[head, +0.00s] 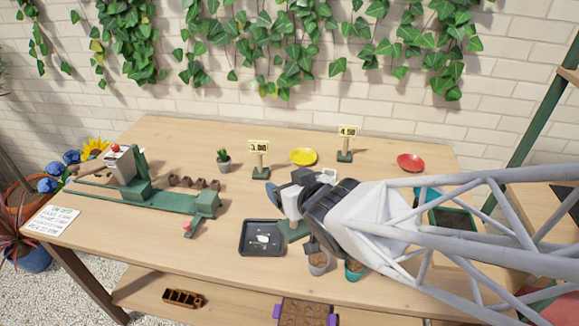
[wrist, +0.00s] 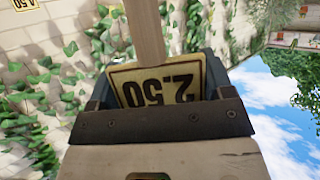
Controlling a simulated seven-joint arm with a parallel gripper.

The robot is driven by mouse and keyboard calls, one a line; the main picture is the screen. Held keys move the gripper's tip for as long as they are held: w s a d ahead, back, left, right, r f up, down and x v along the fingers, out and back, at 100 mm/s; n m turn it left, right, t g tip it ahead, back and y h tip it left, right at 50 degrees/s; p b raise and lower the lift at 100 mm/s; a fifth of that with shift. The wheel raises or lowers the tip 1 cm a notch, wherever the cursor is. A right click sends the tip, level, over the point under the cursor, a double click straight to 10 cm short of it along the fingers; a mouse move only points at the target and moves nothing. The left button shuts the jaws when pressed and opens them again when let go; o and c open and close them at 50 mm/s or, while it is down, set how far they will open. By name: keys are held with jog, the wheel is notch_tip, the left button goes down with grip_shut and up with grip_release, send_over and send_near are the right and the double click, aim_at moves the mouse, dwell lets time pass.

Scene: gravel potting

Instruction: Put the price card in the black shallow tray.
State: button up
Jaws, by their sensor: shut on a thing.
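My gripper (head: 298,192) is above the table, right of and behind the black shallow tray (head: 244,247). In the wrist view, my gripper (wrist: 155,92) is shut on a yellow price card (wrist: 130,96) reading 2.50, upside down in that picture. Its wooden post (wrist: 147,30) runs out of the top of the view. In the head view the card's face is hidden by my gripper. A green base (head: 294,231), seemingly this card's, shows below my gripper beside the tray's right edge. I cannot tell if it touches the table. A small white thing (head: 263,239) lies in the tray.
Price stands reading 3.00 (head: 259,148) and 4.50 (head: 347,132) stand behind. A yellow saucer (head: 303,156), red saucer (head: 410,162) and small cactus pot (head: 223,162) are at the back. A green press-like device (head: 165,198) fills the left. Small pots (head: 318,263) stand at front right.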

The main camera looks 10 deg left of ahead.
jog(key=s+a+n, duration=0.1)
jog(key=s, duration=0.4)
notch_tip(320, 180, down, 12)
jog(key=shift+w+a+r+g+y, duration=0.2)
jog(key=shift+w+g+y, duration=0.05)
jog(key=shift+g+y, duration=0.15)
jog(key=shift+w, duration=0.1)
jog(key=w+a+f, duration=0.1)
jog(key=w+a, duration=0.8)
jog(key=w, duration=0.3)
jog(key=shift+w+a+f, duration=0.2)
jog(key=shift+w, duration=0.2)
dwell(0.4)
jog(key=shift+f, duration=1.85)
